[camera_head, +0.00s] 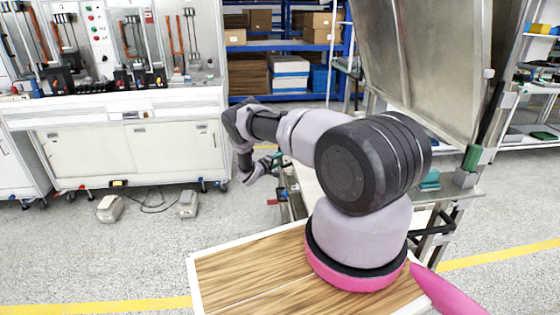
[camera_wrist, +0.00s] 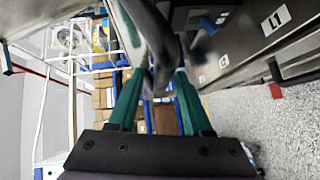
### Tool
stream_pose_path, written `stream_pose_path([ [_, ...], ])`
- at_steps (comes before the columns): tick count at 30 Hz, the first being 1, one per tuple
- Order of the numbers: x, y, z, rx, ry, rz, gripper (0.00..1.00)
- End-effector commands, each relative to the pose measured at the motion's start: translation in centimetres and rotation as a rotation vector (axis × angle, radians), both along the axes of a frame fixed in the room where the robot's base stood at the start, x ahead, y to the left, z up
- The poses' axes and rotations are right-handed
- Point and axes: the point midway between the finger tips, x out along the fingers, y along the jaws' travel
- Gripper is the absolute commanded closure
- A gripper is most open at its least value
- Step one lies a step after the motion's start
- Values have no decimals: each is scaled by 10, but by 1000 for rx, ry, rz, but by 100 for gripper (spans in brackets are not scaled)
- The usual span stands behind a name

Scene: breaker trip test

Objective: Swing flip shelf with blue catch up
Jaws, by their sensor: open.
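My gripper (camera_head: 262,170) is at the left end of my arm, beside the metal workstation (camera_head: 465,190). In the wrist view its green fingers (camera_wrist: 157,85) are apart. A dark grey bar-like shape (camera_wrist: 160,55) shows between or beyond them; I cannot tell whether they touch it. I cannot tell which is the blue catch. A large metal panel (camera_head: 425,55) stands raised and tilted at right. My arm hides much of the workstation.
A metal face with an L1 label (camera_wrist: 277,20) fills the wrist view's upper right. A white cabinet bench (camera_head: 130,150) stands at left. Blue shelving (camera_head: 290,46) with boxes is behind. A green piece (camera_head: 472,157) sits by the raised panel.

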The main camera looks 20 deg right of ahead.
Motion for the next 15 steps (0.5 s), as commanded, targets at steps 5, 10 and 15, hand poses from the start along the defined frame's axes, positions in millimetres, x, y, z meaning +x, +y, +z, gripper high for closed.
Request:
stream_pose_path([
  [5, 0, 0, 0, 0, 1, 0, 54],
  [10, 0, 0, 0, 0, 1, 0, 100],
  [15, 0, 0, 0, 0, 1, 0, 100],
])
